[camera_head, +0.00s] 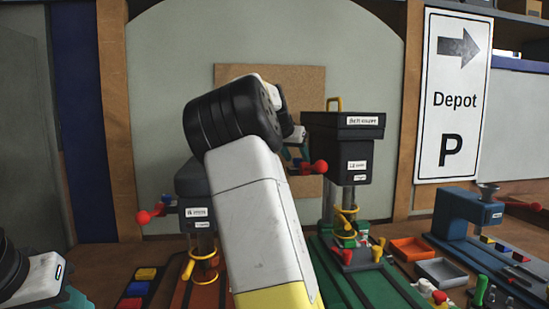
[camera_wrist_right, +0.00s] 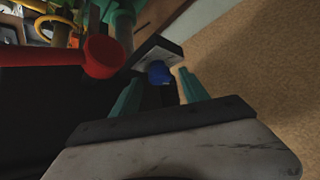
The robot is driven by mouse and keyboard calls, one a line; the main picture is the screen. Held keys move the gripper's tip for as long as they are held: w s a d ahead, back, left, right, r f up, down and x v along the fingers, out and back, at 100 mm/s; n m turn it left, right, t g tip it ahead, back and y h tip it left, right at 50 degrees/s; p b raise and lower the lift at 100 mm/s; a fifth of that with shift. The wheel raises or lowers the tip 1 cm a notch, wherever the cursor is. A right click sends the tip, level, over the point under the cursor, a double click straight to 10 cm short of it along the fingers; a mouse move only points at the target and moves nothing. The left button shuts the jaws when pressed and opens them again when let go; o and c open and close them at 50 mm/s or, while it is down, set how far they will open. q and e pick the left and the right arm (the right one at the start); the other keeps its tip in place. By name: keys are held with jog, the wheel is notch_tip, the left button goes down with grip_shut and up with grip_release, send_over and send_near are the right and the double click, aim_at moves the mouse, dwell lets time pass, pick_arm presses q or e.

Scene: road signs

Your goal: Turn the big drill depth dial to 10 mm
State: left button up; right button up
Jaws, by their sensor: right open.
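The big drill (camera_head: 345,155) is the tall black-headed one at the centre right, with white labels on its front. Its dial does not show clearly in the head view. In the right wrist view a blue knob (camera_wrist_right: 160,73) sits in front of a pale marked plate (camera_wrist_right: 158,52); the marks are too small to read. My right gripper (camera_head: 292,155) is at the left side of the big drill's head, mostly behind my own arm. In the right wrist view its teal fingers (camera_wrist_right: 162,92) are open, with the knob showing between and beyond them; contact cannot be told.
A red-balled lever (camera_wrist_right: 102,57) passes close left of my right fingers. A smaller drill (camera_head: 195,205) stands left of my arm. Orange (camera_head: 410,250) and grey (camera_head: 440,272) trays and a blue machine (camera_head: 465,225) are at the right. My left gripper (camera_head: 68,298) is barely in view, bottom left.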

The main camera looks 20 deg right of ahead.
jog(key=shift+w+f, duration=0.1)
grip_shut()
jog(key=shift+m, duration=0.3)
jog(key=shift+w+m+g+h, duration=0.15)
jog(key=shift+m+g+h, duration=0.3)
jog(key=shift+m+g, duration=0.7)
jog(key=shift+w+m+g+h, duration=0.1)
jog(key=shift+m+g+h, duration=0.35)
jog(key=shift+m+g, duration=0.7)
jog(key=shift+m, duration=0.4)
grip_release()
